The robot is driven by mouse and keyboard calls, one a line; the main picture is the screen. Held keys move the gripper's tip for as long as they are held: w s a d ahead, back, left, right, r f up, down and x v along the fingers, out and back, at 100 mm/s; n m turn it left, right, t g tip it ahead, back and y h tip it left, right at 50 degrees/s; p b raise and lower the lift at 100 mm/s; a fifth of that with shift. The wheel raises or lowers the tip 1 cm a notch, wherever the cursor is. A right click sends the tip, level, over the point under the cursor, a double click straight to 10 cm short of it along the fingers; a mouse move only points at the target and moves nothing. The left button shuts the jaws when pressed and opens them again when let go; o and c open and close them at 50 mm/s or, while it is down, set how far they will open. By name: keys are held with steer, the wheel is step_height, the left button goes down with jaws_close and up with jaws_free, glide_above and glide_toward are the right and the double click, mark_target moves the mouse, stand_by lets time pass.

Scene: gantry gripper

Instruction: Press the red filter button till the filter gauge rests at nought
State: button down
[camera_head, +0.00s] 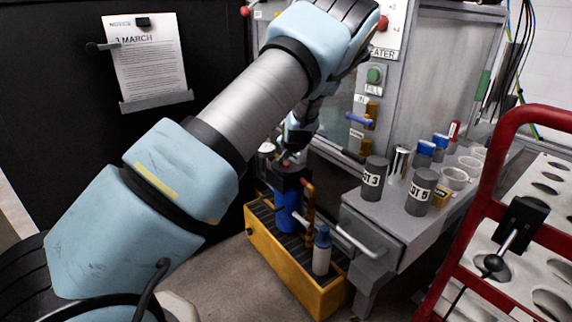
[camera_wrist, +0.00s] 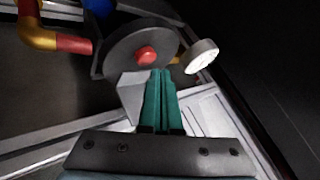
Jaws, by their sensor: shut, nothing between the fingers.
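The red filter button (camera_wrist: 147,54) sits on the round dark filter head (camera_wrist: 118,48) in the wrist view. My gripper (camera_wrist: 161,72) is shut and empty, its two green fingers together. The fingertips appear just below and right of the button; I cannot tell whether they touch it. The filter gauge (camera_wrist: 203,56), with a pale face, stands right of the button. It is tilted and too small for me to read its needle. In the head view, the filter's blue body (camera_head: 286,212) shows below my wrist, with the red button (camera_head: 285,163) small near its top.
A yellow crate (camera_head: 284,272) surrounds the filter's foot and holds a blue-capped bottle (camera_head: 321,254). A grey bench (camera_head: 385,235) with dark jars (camera_head: 374,180) stands right of it. A red-framed rack (camera_head: 483,205) is at far right. Red-and-brass pipes (camera_wrist: 70,44) run beside the filter.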

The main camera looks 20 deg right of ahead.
mark_target(286, 165)
stand_by(0.8)
steer(key=shift+f, duration=0.4)
steer(key=shift+f, duration=0.55)
stand_by(0.6)
steer(key=shift+r, duration=0.1)
steer(key=shift+r+p, duration=0.6)
steer(key=shift+r, duration=0.25)
steer(key=shift+r, duration=0.1)
step_height(286, 165, up, 5)
steer(key=p, duration=0.4)
stand_by(0.7)
